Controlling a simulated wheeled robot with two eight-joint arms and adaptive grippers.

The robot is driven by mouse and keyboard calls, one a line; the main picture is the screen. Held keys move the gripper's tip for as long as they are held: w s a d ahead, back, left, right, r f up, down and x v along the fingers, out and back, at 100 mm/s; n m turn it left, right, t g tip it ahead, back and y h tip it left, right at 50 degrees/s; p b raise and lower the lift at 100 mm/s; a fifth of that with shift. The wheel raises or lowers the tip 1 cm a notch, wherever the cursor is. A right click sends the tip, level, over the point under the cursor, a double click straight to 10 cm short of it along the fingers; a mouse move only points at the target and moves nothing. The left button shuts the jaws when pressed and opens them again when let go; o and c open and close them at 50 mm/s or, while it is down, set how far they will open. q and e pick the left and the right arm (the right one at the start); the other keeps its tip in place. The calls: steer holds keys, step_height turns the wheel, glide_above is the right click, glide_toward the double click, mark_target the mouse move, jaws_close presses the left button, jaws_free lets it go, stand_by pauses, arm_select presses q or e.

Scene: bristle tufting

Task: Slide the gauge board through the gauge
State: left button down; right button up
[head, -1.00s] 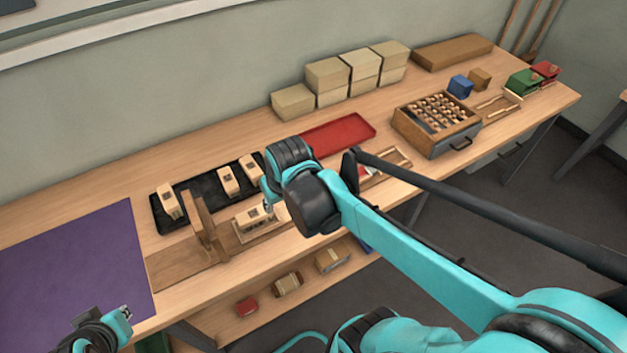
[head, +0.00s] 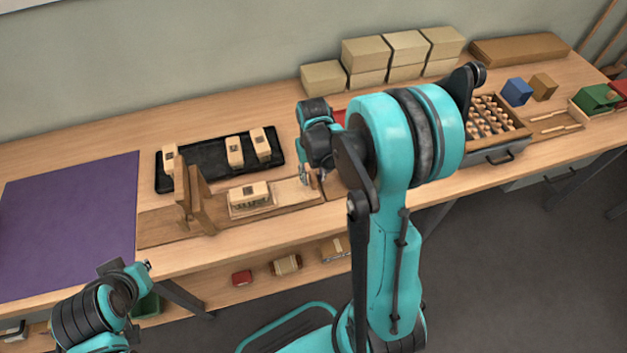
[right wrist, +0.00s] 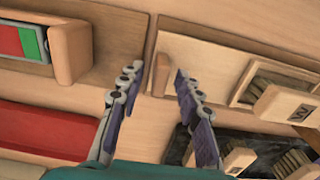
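The gauge (head: 201,203) is a pair of brown wooden uprights on a long wooden base. The gauge board (head: 292,190) is a pale flat board lying on that base to the right of the uprights. It carries a bristled block (head: 249,194) in a shallow frame. In the right wrist view the gauge board (right wrist: 203,62) has a small wooden peg (right wrist: 161,75) at its end. My right gripper (right wrist: 155,82) is open, with its fingers on either side of the peg and visible gaps. In the head view my left gripper (head: 147,266) is low at left, away from the gauge; its finger opening is unclear.
A black tray (head: 205,181) with several bristled blocks lies behind the gauge. A purple mat (head: 65,222) covers the left of the bench. A red tray (right wrist: 45,133) and a wooden holder with a red and green piece (right wrist: 70,52) sit beside my right gripper.

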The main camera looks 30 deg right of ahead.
mark_target(236, 194)
steer(key=shift+f, duration=0.75)
jaws_close()
steer(key=shift+a, duration=0.1)
steer(key=w+a, duration=0.1)
steer(key=a, duration=0.6)
steer(key=w+a, duration=0.2)
steer(key=a, duration=0.5)
steer(key=w+a, duration=0.2)
steer(key=a, duration=0.6)
steer(key=shift+w, duration=0.1)
